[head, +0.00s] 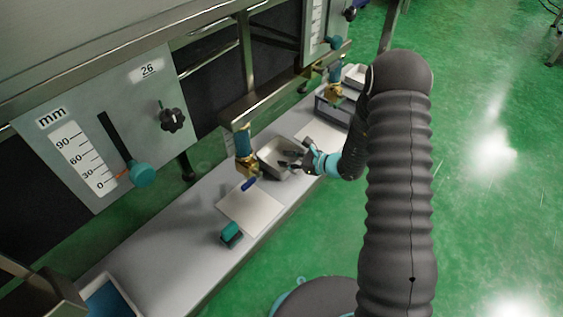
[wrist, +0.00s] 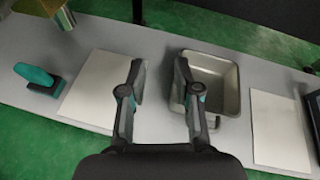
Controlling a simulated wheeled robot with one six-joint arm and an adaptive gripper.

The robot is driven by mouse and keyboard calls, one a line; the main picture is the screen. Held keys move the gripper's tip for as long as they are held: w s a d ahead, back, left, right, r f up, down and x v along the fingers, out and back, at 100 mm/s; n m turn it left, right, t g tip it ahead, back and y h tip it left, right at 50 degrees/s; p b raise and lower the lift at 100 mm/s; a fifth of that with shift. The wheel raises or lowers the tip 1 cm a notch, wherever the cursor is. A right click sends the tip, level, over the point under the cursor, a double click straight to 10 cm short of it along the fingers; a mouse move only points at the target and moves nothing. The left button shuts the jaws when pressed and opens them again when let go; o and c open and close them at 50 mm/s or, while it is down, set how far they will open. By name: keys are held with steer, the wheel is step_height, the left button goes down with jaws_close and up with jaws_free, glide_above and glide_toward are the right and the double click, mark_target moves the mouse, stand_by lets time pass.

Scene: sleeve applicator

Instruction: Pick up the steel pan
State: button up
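The steel pan (head: 270,158) is a shallow grey rectangular pan lying on the light grey bench in the head view. It also shows right of centre in the wrist view (wrist: 217,72). My gripper (head: 288,160) is at the pan's right side in the head view. In the wrist view my gripper (wrist: 160,66) is open with nothing between its fingers but bench and the pan's near-left edge. Its right finger overlaps the pan's left wall and hides part of it. The left finger is outside the pan. I cannot tell whether either finger touches it.
The bench (head: 180,230) carries white sheets (head: 250,207) on either side of the pan and a teal-handled block (head: 231,234). A brass and blue valve (head: 245,155) hangs just left of the pan. A grey box (head: 333,108) stands beyond. Gauge panels and rails stand behind.

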mark_target(269, 164)
step_height(269, 164, down, 9)
steer(key=w+d+m+t+h, duration=0.1)
steer(key=d+m+t, duration=0.1)
steer(key=m, duration=0.2)
steer(key=x, duration=0.6)
steer(key=b+x, duration=0.1)
steer(key=x, duration=0.1)
steer(key=shift+w+f, duration=0.45)
steer(key=shift+f, duration=0.05)
steer(key=shift+w+d+x, duration=0.1)
steer(key=shift+x, duration=1.2)
steer(key=shift+w+d+x, duration=0.1)
steer(key=shift+d+x, duration=0.05)
steer(key=shift+x, duration=1.15)
steer(key=shift+f, duration=0.15)
jaws_close()
